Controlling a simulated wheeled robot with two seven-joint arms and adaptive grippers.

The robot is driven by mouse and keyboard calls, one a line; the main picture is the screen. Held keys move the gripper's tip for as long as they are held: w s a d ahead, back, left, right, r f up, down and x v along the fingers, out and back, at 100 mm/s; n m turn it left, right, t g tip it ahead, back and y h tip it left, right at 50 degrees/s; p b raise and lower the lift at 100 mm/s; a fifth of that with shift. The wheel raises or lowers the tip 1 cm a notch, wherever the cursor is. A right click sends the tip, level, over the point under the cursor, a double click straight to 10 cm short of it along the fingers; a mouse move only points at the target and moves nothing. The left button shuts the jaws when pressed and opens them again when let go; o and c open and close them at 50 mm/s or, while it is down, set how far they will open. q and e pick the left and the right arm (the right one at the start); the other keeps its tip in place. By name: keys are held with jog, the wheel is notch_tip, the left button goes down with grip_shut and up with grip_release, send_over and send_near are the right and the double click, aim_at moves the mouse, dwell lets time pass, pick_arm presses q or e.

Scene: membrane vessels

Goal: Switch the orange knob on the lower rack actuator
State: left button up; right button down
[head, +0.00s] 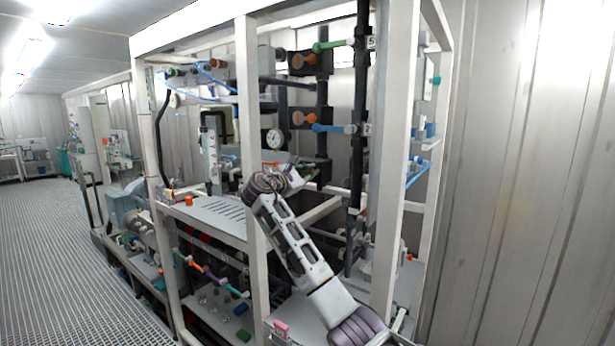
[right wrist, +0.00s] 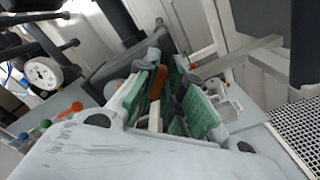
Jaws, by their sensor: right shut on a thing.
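My right arm reaches up from the bottom right of the head view into the rack. Its gripper (head: 300,174) is at a dark actuator box (head: 322,172) below the two visible boxes with orange knobs. In the right wrist view my right gripper (right wrist: 172,98) has its green-padded fingers closed around an orange knob (right wrist: 157,88), which shows as a narrow strip between them. The gripper hides this knob in the head view. Two more orange knobs, an upper one (head: 303,62) and a middle one (head: 304,118), sit on black boxes above. My left gripper is not in view.
White rack posts (head: 397,150) stand on both sides of my right arm. A round gauge (head: 273,138) is left of the gripper, and black pipes (head: 358,130) run to its right. A blue valve handle (head: 330,128) is just above. The grated floor (head: 60,260) at left is clear.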

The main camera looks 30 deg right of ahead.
jog(key=shift+s+f+m+b, duration=0.15)
jog(key=shift+m+b, duration=0.55)
jog(key=shift+m, duration=0.75)
jog(key=shift+w+f+m+b, duration=0.15)
jog(key=shift+m+b, duration=0.5)
jog(key=shift+m, duration=0.85)
jog(key=shift+s+f+m+b, duration=0.15)
jog(key=shift+m+b, duration=0.55)
jog(key=shift+m, duration=0.75)
jog(key=c, duration=1.5)
grip_release()
